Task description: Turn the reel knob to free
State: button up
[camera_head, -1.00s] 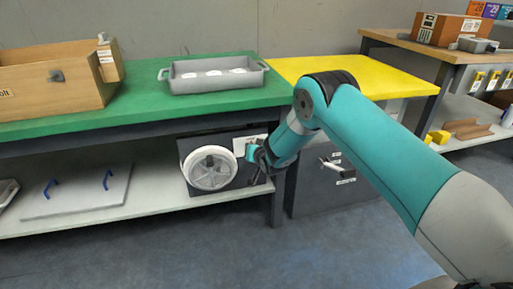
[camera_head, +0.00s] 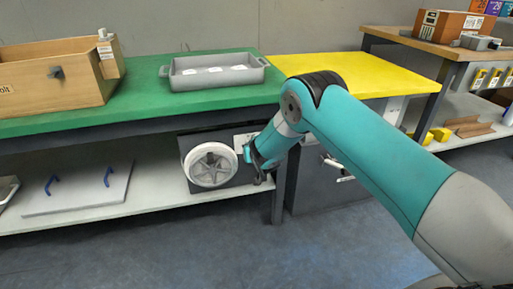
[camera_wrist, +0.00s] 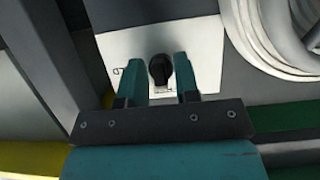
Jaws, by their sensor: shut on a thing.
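The reel (camera_head: 211,165) is a white wheel on a dark panel under the green-topped bench in the head view. Part of its rim shows at the right of the wrist view (camera_wrist: 275,35). The black reel knob (camera_wrist: 160,70) stands on a white plate (camera_wrist: 203,45) with small dark lettering, partly hidden by my fingers. My gripper (camera_wrist: 160,75) has its two teal fingers on either side of the knob, shut on it. In the head view my gripper (camera_head: 250,155) is at the plate just right of the reel, and it hides the knob there.
A grey tray (camera_head: 214,71) and a wooden box (camera_head: 55,80) stand on the green bench top (camera_head: 140,100). A grey cabinet with a handle (camera_head: 335,165) is right of my gripper. A lid with blue handles (camera_head: 80,190) lies on the lower shelf.

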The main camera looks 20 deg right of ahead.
jog(key=shift+s+a+f, duration=0.1)
jog(key=shift+a, duration=0.05)
jog(key=o, duration=0.6)
jog(key=p+v, duration=0.3)
jog(key=v, duration=1.4)
jog(key=shift+s, duration=0.15)
